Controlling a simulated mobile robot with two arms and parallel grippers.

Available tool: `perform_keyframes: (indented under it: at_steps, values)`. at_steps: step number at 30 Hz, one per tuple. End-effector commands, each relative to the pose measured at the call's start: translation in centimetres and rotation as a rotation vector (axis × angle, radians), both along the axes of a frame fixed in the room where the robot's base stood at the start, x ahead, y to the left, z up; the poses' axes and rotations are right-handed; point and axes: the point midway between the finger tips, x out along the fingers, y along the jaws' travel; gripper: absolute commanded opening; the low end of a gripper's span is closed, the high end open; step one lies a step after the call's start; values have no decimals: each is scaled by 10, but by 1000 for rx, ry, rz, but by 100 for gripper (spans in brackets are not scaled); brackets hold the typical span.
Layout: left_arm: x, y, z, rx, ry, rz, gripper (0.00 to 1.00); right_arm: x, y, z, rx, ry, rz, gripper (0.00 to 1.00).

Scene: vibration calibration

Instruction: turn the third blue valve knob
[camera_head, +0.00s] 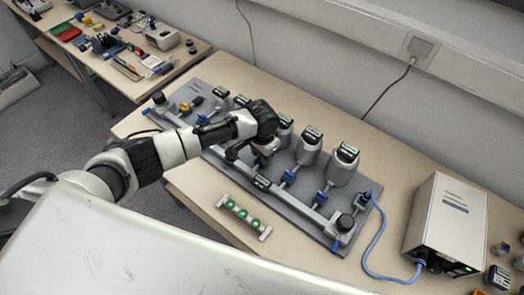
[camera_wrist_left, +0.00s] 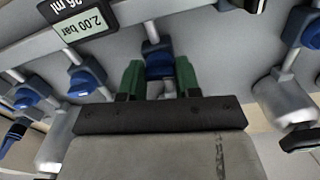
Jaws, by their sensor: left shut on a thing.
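My left arm reaches in from the left over the grey valve panel (camera_head: 222,165). In the left wrist view, the two green fingers of my left gripper (camera_wrist_left: 160,80) are closed on a blue valve knob (camera_wrist_left: 158,58), one finger on each side. In the head view my left gripper (camera_head: 240,152) is at the panel's middle, and my wrist hides most of that knob. Other blue knobs (camera_head: 289,176) and (camera_head: 321,197) stand to its right. In the left wrist view more blue knobs (camera_wrist_left: 86,76) flank the held one. My right gripper is not in view.
Grey canisters with dark displays (camera_head: 308,148) line the panel's back. A small green-marked rack (camera_head: 243,217) lies in front. A white box (camera_head: 447,223) with a blue cable (camera_head: 370,255) stands at right.

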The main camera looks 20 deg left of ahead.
Motion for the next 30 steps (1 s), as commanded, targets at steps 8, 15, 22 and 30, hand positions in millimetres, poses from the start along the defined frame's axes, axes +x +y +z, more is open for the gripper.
perform_keyframes:
  at_steps: [8, 15, 22, 30]
  values:
    - [0, 0, 3, -1, 1, -248, 9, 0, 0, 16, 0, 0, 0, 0]
    - [0, 0, 2, 0, 0, -476, 9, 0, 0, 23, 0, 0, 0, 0]
    - [0, -1, 1, -2, -2, -695, 9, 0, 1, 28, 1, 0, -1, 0]
    - [1, 0, 1, -1, -3, -951, 9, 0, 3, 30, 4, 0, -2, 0]
